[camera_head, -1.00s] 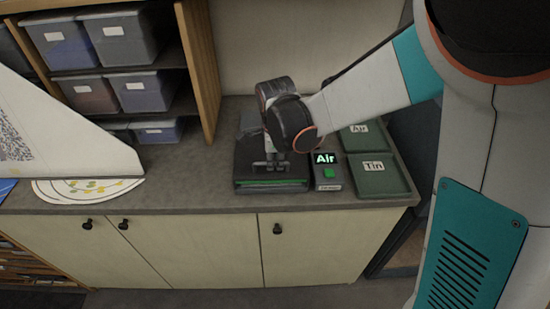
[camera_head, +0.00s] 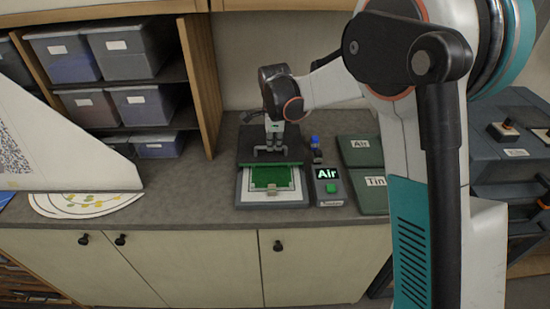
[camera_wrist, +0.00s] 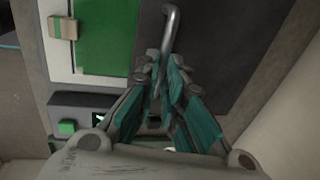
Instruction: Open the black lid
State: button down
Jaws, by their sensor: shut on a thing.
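The black lid (camera_head: 246,150) lies over the rear of the device on the counter, with a green strip along its front edge. In front of it, a green sheet (camera_head: 270,178) shows uncovered on a pale bed (camera_head: 243,198). The dark lid (camera_wrist: 215,40) fills the middle of the wrist view, beside the green sheet (camera_wrist: 108,45). My gripper (camera_head: 270,150) is shut on the lid's grey handle (camera_wrist: 172,22); its teal fingers (camera_wrist: 164,65) close around the handle's near part. I cannot tell whether the lid is slightly tilted.
Green trays (camera_head: 360,150) lie further right. A round paper chart (camera_head: 85,204) lies left, below shelves of bins (camera_head: 125,50).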

jog(key=shift+w, duration=1.9)
jog(key=c, duration=1.7)
grip_release()
jog(key=shift+r, duration=0.1)
jog(key=r, duration=0.3)
jog(key=s+r, duration=0.1)
jog(key=r, duration=0.3)
jog(key=s+r, duration=0.1)
jog(key=r, duration=0.3)
jog(key=shift+s+r, duration=0.15)
jog(key=shift+r, duration=0.1)
